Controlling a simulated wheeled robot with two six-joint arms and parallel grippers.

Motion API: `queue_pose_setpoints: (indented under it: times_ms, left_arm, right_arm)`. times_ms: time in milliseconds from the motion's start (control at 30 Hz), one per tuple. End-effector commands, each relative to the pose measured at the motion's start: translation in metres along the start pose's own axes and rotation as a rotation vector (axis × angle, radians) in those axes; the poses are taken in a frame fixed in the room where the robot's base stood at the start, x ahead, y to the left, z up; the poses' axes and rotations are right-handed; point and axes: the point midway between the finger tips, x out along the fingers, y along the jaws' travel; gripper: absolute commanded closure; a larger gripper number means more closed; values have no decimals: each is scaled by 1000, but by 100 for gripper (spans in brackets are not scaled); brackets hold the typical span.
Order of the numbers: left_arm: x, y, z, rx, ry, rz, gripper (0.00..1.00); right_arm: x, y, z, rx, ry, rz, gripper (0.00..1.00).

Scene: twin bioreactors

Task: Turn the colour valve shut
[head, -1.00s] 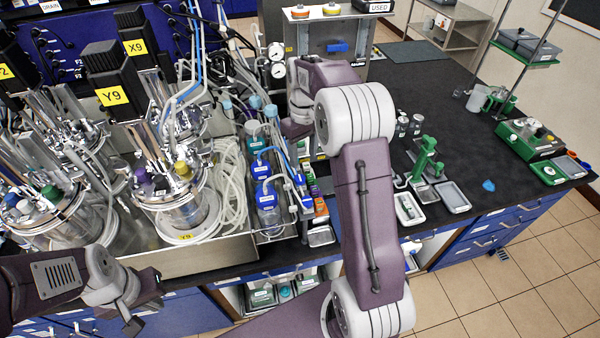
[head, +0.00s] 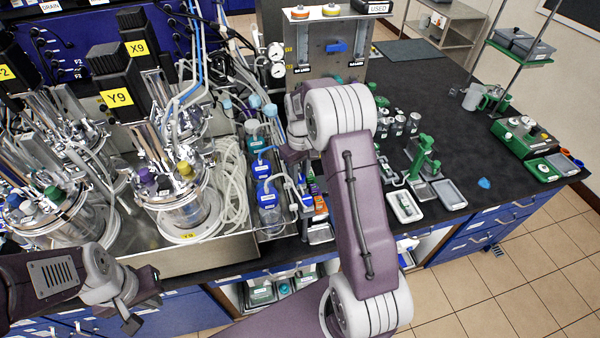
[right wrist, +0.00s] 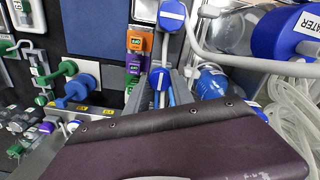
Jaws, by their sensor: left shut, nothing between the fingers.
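I cannot tell for sure which part is the colour valve. In the right wrist view a blue handle with a white label (right wrist: 160,82) stands between grey bars, and a second blue handle (right wrist: 172,15) is above it. My right gripper (head: 290,154) is low beside the blue-capped bottles in the head view, partly hidden by my own arm. My left gripper (head: 134,318) is shut and empty at the lower left, in front of the bench.
Blue-capped bottles (head: 267,196) and looped clear tubing (head: 232,185) crowd the area left of my right gripper. Glass reactor vessels (head: 180,205) stand further left. A metal panel (head: 325,45) with a blue knob stands behind. The black bench top (head: 440,100) has free room at right.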

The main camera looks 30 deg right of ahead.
Motion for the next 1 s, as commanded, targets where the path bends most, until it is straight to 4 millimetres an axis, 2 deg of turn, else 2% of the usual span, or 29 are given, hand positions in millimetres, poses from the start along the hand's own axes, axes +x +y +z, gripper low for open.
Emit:
queue_pose_setpoints:
  times_ms: [267,433,1000]
  left_arm:
    - [-1,0,0,0,0,0,100]
    - [-5,0,0,0,0,0,100]
    - [-20,0,-2,0,0,0,100]
  right_arm:
    - [0,0,0,25,-1,0,100]
    - [-1,0,0,103,-2,-1,100]
    - [-1,0,0,617,-2,0,100]
